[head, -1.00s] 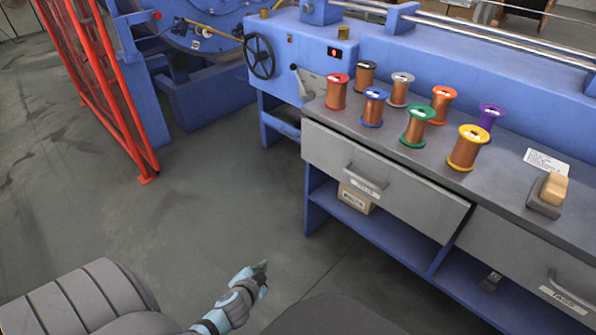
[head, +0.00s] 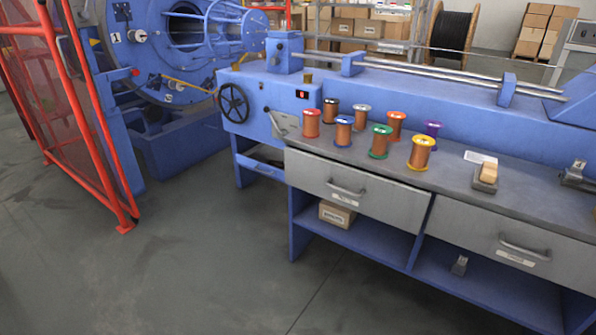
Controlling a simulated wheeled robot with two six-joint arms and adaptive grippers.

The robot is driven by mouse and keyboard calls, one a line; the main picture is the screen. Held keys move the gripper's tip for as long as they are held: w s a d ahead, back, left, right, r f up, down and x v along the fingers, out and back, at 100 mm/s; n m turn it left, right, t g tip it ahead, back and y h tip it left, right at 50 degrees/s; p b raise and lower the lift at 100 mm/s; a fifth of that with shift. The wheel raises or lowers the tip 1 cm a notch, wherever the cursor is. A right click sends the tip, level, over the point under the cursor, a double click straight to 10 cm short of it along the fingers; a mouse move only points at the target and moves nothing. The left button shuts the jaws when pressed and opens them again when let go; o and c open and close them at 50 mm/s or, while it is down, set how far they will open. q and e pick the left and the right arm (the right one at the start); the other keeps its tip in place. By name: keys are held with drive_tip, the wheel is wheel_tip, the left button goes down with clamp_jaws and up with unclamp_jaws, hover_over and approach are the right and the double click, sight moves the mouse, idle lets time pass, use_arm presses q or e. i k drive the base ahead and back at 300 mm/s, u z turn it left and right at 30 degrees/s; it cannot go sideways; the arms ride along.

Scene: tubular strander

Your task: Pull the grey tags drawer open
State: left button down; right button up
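The grey tags drawer (head: 475,225) is the right one of two grey drawers under the bench top. It looks shut, with its front in line with the bench. It has a metal bar handle (head: 524,246) and a small white label (head: 515,258) below the handle, too small to read now. The left grey drawer (head: 385,202) has a like handle (head: 346,188) and also looks shut. Neither of my grippers shows in this view.
Several wire spools stand on the bench top (head: 455,178), with a wooden-topped block (head: 485,176) at the right. A cardboard box (head: 337,214) sits on the blue lower shelf (head: 375,241). A red mesh guard (head: 95,120) stands left. The floor in front is clear.

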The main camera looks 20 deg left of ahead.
sight(569, 262)
drive_tip(key=u, duration=0.6)
drive_tip(key=i, duration=0.55)
drive_tip(key=u, duration=0.75)
drive_tip(key=i, duration=0.5)
drive_tip(key=z, duration=0.2)
